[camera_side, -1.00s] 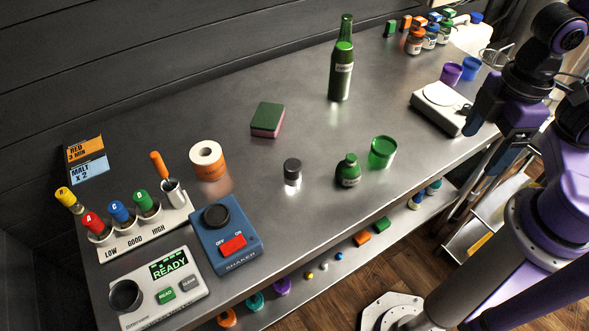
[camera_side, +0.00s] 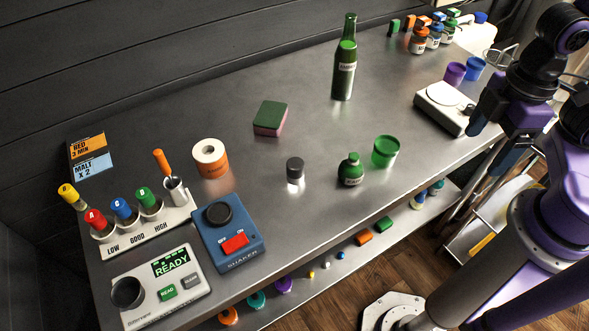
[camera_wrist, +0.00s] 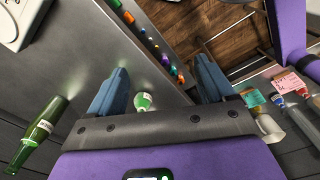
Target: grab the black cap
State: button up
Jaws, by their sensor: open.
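The black cap (camera_side: 295,163) sits on top of a small clear jar (camera_side: 295,181) that stands upright near the middle of the steel table. In the side view my gripper (camera_side: 490,140) is at the right, by the table's front edge beside the white scale, well away from the cap. In the wrist view its two blue fingers are spread apart (camera_wrist: 158,85), with nothing held between them. I cannot make out the black cap in the wrist view.
A green round bottle (camera_side: 350,170) and a green cup (camera_side: 386,151) stand right of the jar. A sponge (camera_side: 270,118) lies behind it, and an orange roll (camera_side: 210,158) and blue shaker (camera_side: 229,233) are left. A tall green bottle (camera_side: 344,70) stands behind. Table around the jar is clear.

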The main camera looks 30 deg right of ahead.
jog(key=shift+c, duration=1.2)
